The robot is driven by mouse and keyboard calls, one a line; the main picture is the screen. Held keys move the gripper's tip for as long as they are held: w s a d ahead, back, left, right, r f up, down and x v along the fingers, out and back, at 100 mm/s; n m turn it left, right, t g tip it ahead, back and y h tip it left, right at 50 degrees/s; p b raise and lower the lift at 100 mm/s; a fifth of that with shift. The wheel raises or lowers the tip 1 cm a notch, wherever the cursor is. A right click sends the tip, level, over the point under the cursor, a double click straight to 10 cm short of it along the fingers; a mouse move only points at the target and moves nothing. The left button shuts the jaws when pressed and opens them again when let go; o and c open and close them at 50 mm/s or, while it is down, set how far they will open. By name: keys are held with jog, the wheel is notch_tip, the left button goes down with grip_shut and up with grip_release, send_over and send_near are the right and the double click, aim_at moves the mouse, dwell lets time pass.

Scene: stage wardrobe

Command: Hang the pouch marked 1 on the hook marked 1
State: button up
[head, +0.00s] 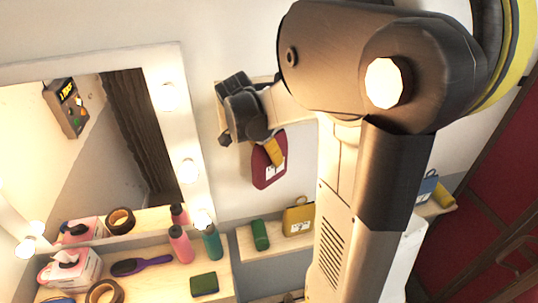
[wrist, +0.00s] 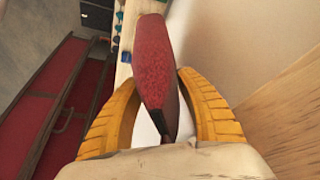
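A dark red pouch (head: 262,170) with a pale label hangs just below my gripper (head: 272,150) in the head view. The label's mark is too small to read. In the wrist view the red pouch (wrist: 153,70) lies between the two yellow fingers of my gripper (wrist: 158,80), which appear closed on its sides. A pale wooden board (head: 221,122) on the wall sits behind my gripper, mostly covered by it. No hook or hook number can be made out; my gripper and arm hide that area.
A shelf below holds a mustard pouch (head: 298,222) and a green cylinder (head: 260,235). A blue pouch (head: 427,188) sits to the right, behind my arm. At left, a lit mirror (head: 188,110) stands above a counter with bottles (head: 181,245), a purple brush (head: 142,265) and a tissue box (head: 70,270).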

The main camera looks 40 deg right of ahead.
jog(key=shift+o, duration=1.1)
jog(key=v, duration=1.2)
jog(key=shift+r, duration=0.1)
jog(key=s+a+f+n+t+y+b, duration=0.1)
jog(key=s+a+f+n+t+b, duration=0.1)
jog(key=a+f+n+b, duration=0.4)
jog(key=s+a+f+n+t+y+b, duration=0.2)
jog(key=a+f+n+b, duration=0.4)
jog(key=f+b, duration=1.1)
jog(key=s+a+f+n+t+y+b, duration=0.1)
jog(key=s+a+f+n+t+b, duration=0.2)
jog(key=f, duration=1.4)
jog(key=a+n+b, duration=0.3)
jog(key=a+b, duration=0.3)
jog(key=b, duration=0.3)
jog(key=shift+s+a+f+y, duration=0.3)
jog(key=shift+s, duration=0.05)
